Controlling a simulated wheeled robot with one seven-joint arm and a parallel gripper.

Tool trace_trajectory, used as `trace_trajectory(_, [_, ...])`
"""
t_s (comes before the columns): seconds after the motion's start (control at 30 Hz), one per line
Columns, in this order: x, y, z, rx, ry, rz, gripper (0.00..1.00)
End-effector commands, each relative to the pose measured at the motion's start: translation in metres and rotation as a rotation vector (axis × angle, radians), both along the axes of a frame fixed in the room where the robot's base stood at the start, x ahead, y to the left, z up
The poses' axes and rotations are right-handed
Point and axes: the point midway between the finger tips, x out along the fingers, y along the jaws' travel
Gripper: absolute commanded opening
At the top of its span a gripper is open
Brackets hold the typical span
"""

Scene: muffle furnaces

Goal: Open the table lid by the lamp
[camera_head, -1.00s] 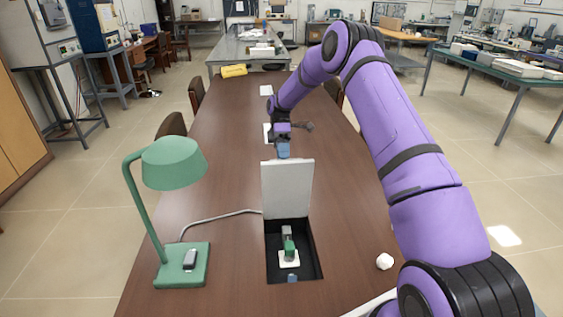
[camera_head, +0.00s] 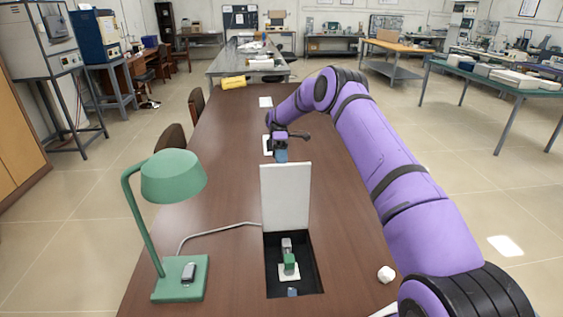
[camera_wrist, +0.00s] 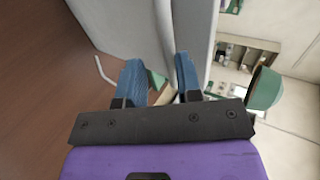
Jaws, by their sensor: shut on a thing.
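The table lid (camera_head: 285,197) is a pale panel standing about upright at the far edge of a dark recess (camera_head: 311,283) in the brown table. In the wrist view, the lid (camera_wrist: 118,30) is a large grey plate. The green lamp (camera_head: 174,177) stands left of the recess. My gripper (camera_head: 281,157) is at the lid's top edge, on its far side. In the wrist view, the two blue fingers of my gripper (camera_wrist: 161,72) are a little apart, with the lid's edge between them. The exact contact is partly hidden.
Inside the recess is a small green and grey fitting (camera_head: 289,260) on a white plate. A pale cable (camera_head: 215,232) runs between lamp and recess. A small white object (camera_head: 386,274) lies at the right table edge. The table (camera_head: 225,150) is clear left of my gripper.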

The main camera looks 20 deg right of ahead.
Motion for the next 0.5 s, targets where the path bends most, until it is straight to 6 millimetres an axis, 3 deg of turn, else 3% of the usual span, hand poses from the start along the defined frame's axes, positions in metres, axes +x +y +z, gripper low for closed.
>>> trace_trajectory(0.03, [-0.0046, -0.0008, -0.0165, -0.006, 0.012, 0.001, 0.00])
trace_trajectory(0.1, [-0.0046, -0.0009, -0.0166, -0.006, 0.012, 0.001, 0.00])
trace_trajectory(0.13, [-0.0047, -0.0009, -0.0166, -0.005, 0.013, 0.001, 0.38])
trace_trajectory(0.17, [-0.0046, -0.0010, -0.0166, -0.005, 0.013, 0.001, 0.39])
trace_trajectory(0.2, [-0.0045, -0.0009, -0.0165, -0.005, 0.013, 0.001, 0.47])
trace_trajectory(0.5, [-0.0041, -0.0007, -0.0161, -0.003, 0.012, -0.001, 0.43])
